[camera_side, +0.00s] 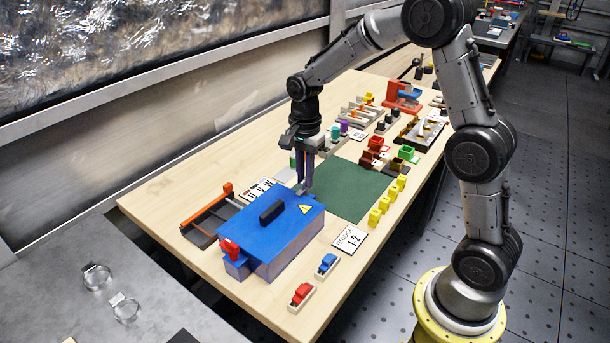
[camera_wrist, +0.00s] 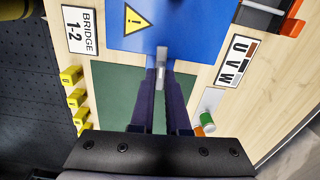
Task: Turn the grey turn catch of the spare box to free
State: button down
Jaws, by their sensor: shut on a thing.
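The blue spare box (camera_side: 270,238), with a black handle and a yellow warning triangle, stands on the near part of the bench. Its lid also shows at the top of the wrist view (camera_wrist: 195,30). The grey turn catch (camera_wrist: 162,54) is at the box's edge beside the green mat, its long side running up and down the wrist picture, across that edge. My gripper (camera_wrist: 161,75) points down with its fingers closed on the two sides of the catch. In the side view my gripper (camera_side: 305,188) is at the box's far edge and mostly hides the catch.
A green mat (camera_side: 345,190) lies beyond the box. Yellow blocks (camera_side: 380,210), a "BRIDGE 1-2" card (camera_side: 349,240) and a "UVW" card (camera_wrist: 237,60) lie around it. A red part (camera_side: 230,249) is on the box's near end. A green-topped cylinder (camera_wrist: 208,117) stands close to my fingers.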

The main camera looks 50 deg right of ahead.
jog(key=n, duration=0.8)
jog(key=shift+n, duration=0.3)
jog(key=n, duration=0.4)
jog(key=shift+r+n, duration=0.1)
jog(key=shift+n, duration=2.2)
jog(key=c, duration=0.9)
grip_release()
